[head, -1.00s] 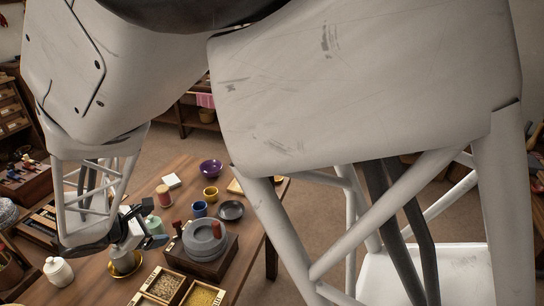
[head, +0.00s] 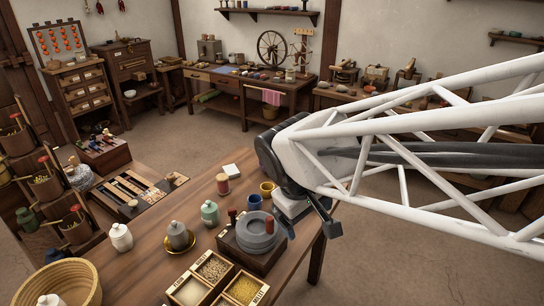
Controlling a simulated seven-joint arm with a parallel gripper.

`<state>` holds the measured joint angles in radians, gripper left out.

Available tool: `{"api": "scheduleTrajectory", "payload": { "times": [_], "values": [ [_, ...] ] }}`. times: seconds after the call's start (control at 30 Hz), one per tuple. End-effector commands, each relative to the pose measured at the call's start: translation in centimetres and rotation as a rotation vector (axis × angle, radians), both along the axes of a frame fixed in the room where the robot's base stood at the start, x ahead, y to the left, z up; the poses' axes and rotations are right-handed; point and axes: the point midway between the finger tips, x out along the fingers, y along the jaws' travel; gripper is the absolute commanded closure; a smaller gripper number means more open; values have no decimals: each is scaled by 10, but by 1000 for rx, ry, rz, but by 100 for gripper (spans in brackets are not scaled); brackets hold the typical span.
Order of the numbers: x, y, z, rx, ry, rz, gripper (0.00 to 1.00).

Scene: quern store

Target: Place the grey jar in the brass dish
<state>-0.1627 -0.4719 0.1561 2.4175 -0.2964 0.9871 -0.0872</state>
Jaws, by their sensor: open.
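The grey jar (head: 177,231), with a knobbed lid, stands upright in the brass dish (head: 190,246) on the wooden table, left of the middle. The dish's rim shows around the jar's base. My gripper (head: 312,226) is open and empty, well to the right of the jar and dish, by the table's right edge. It is apart from both of them. The arm hides part of the table's far right side.
A quern (head: 258,238) in a wooden box, compartments of grain (head: 214,268) and a green jar (head: 210,212) stand right of the dish. A white jar (head: 121,237) stands to its left, with a wicker basket (head: 88,275) nearer.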

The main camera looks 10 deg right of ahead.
Motion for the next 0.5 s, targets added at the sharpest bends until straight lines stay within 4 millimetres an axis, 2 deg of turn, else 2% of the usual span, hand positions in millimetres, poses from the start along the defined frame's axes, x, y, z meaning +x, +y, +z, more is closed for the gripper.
{"api": "scheduleTrajectory", "payload": {
  "times": [0.2,0.33,0.5],
  "values": [
    [-41,-16,15,159,-95,-223,8],
    [-58,-19,19,231,-135,-318,8],
    [-68,-20,23,281,-165,-384,8]
  ]
}}
